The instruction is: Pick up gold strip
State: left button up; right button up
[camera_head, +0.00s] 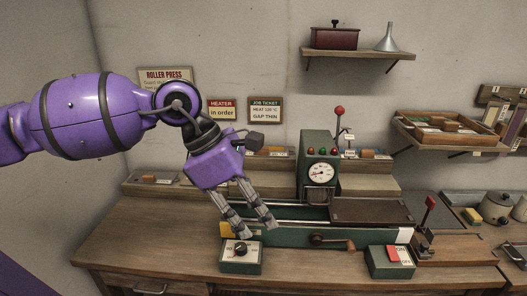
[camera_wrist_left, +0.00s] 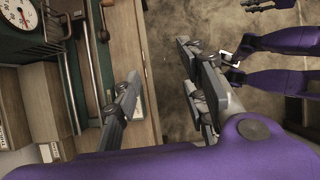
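My left gripper (camera_head: 248,225) hangs over the front left of the green roller press, fingers pointing down and apart. In the left wrist view the gripper (camera_wrist_left: 158,60) is open, with nothing between its fingers; the wooden edge of the bench and the floor show behind the gap. No gold strip can be told for certain. A small yellow piece (camera_head: 226,229) shows at the left end of the press beside the fingers; I cannot tell if it is a strip.
The green press (camera_head: 285,238) has a gauge and a red-knobbed lever. A dial box (camera_head: 240,263) and a red-switch box (camera_head: 391,263) stand in front. Small brown blocks lie on ledges behind. A wooden tray (camera_head: 449,130) is on the right wall. The bench (camera_head: 140,240) is clear at left.

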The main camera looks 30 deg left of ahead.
aim_at(267, 150)
jog(key=i+j, duration=1.1)
jog(key=i, duration=0.15)
